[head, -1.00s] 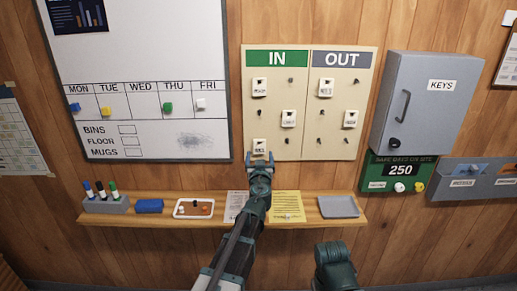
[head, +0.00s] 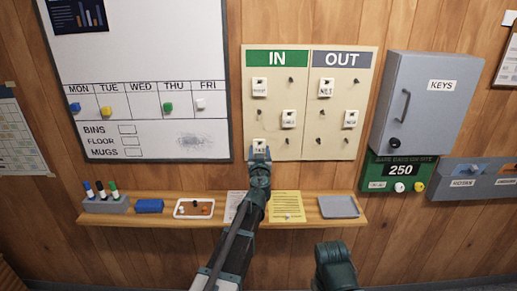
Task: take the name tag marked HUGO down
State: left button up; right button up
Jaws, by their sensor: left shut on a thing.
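The in/out board (head: 304,140) hangs on the wall, with a green IN half and a grey OUT half. White name tags hang on pegs: a top left tag (head: 259,88), a middle IN tag (head: 289,119), a bottom left tag (head: 259,145), a top OUT tag (head: 326,88) and a right OUT tag (head: 350,119). The lettering is too small to tell surely which reads HUGO. My left gripper (head: 260,154) is shut on the bottom left tag, from below, and hides its lower edge.
A wooden shelf (head: 118,219) runs below, with a pen holder (head: 105,206), blue eraser (head: 149,206), white-rimmed tray (head: 178,215), papers and a grey tray (head: 339,207). A grey key cabinet (head: 420,100) stands out right of the board. Several board pegs are bare.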

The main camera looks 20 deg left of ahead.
pick_arm(q)
jog(key=shift+r+p, duration=0.3)
dwell(0.5)
jog(key=shift+s, duration=0.1)
dwell(0.4)
jog(key=v, duration=0.7)
dwell(0.9)
